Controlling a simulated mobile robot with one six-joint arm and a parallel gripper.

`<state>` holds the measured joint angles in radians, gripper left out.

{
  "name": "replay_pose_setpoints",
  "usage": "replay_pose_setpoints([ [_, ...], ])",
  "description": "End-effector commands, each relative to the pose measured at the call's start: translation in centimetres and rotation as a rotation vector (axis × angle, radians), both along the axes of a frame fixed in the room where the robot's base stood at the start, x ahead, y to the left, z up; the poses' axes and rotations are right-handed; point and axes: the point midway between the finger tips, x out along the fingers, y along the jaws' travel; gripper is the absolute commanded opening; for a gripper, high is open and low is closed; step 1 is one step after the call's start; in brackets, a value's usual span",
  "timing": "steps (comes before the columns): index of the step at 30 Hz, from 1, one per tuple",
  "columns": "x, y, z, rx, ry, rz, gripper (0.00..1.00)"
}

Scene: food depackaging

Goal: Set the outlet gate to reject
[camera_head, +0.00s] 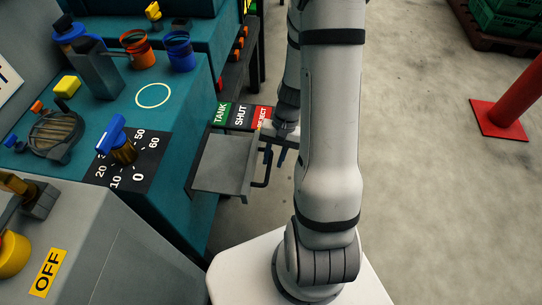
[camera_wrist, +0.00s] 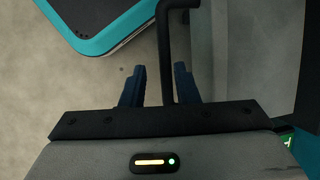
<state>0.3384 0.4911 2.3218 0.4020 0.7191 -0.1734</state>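The outlet gate shows in the head view as a grey plate (camera_head: 223,166) at the side of the teal machine. A dark bent handle (camera_head: 266,172) stands at its right edge. Above it are the green TANK label (camera_head: 221,113), the black SHUT label (camera_head: 241,116) and the red REJECT label (camera_head: 262,117). I cannot tell which label the gate is set to. My gripper (camera_head: 274,156) is beside the handle, partly hidden by my arm. In the wrist view my gripper (camera_wrist: 160,84) is open, and the dark handle bar (camera_wrist: 166,50) runs between its blue fingers, closer to the right one.
The teal machine top carries a dial with a blue knob (camera_head: 112,134), orange and blue ring-shaped cups (camera_head: 179,50) and a yellow block (camera_head: 67,87). A grey box with an OFF label (camera_head: 49,272) is at lower left. A red post (camera_head: 515,92) stands right on open floor.

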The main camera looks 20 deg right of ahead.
Motion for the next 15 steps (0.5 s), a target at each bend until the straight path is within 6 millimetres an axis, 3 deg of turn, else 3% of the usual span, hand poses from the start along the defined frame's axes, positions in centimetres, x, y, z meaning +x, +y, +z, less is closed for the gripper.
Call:
replay_pose_setpoints([
  [10,0.1,0.2,0.3,0.003,0.001,0.005,0.34],
  [15,0.6,-0.6,2.3,0.002,-0.002,0.004,0.34],
])
